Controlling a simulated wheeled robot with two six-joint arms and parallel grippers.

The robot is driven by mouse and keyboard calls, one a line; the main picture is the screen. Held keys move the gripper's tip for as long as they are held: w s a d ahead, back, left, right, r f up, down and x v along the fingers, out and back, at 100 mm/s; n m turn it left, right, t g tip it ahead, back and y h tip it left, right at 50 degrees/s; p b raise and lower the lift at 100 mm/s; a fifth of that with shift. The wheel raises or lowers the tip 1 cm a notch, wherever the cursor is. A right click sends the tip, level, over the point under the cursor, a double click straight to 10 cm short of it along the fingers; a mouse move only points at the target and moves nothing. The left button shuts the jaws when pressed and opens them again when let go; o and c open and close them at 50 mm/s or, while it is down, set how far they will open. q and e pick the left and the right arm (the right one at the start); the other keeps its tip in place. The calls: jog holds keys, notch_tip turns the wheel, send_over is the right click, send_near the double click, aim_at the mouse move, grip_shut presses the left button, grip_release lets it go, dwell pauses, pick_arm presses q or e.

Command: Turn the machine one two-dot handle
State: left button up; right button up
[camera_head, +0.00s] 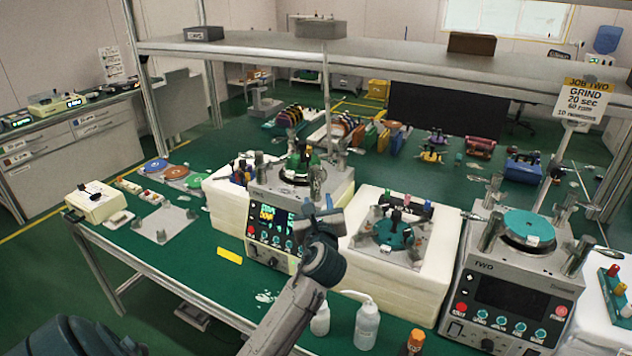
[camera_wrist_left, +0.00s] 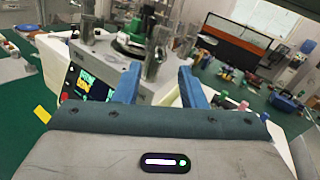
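Machine one (camera_head: 254,228) is the grey unit at the left of the bench, with a lit screen and a row of knobs. Metal posts (camera_head: 318,178) and a green-topped plate (camera_head: 300,163) stand on its top. My left gripper (camera_head: 321,208) is at its front right corner, just below a metal post. In the left wrist view the two blue fingers (camera_wrist_left: 158,88) are apart, with a metal cylinder (camera_wrist_left: 156,52) seen beyond and between them; contact cannot be told. No two-dot mark is readable on any handle. My right gripper is not in view.
Machine two (camera_head: 515,290) stands at the right with a dark screen. A white block (camera_head: 385,275) with a plate fixture is between the machines. White bottles (camera_head: 367,325) and an orange-capped bottle (camera_head: 415,342) stand in front. A shelf (camera_head: 380,55) spans overhead.

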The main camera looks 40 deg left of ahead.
aim_at(316, 181)
pick_arm(q)
jog(key=p+x, duration=0.2)
jog(key=x, duration=0.7)
jog(key=shift+w+a+f+p, duration=0.1)
jog(key=shift+w+a+p, duration=0.2)
jog(key=shift+w+a, duration=0.1)
jog(key=shift+s+d, duration=0.1)
grip_shut()
